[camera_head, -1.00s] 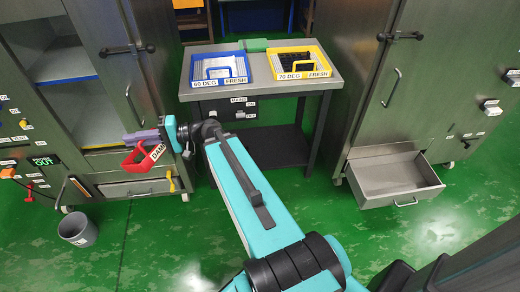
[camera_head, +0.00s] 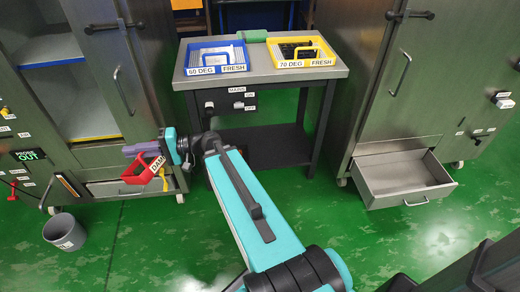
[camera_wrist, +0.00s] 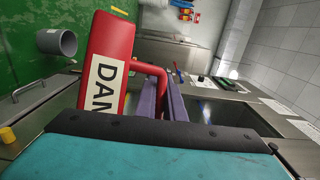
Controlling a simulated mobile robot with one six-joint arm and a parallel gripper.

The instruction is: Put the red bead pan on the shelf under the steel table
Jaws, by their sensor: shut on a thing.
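The red bead pan (camera_head: 136,176), with a white label starting "DAM", hangs at the end of my arm on the left in the head view. My gripper (camera_head: 140,149) has purple fingers and is shut on the pan's handle. In the wrist view the red pan (camera_wrist: 110,50) and its bent handle show between the purple fingers (camera_wrist: 165,98). The steel table (camera_head: 264,76) stands at the centre back.
A blue "60 DEG FRESH" tray (camera_head: 216,70) and a yellow "70 DEG FRESH" tray (camera_head: 303,64) stand on the table top. An open steel drawer (camera_head: 405,185) juts out at right. A left cabinet stands open. A grey bin (camera_head: 64,232) is on the green floor.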

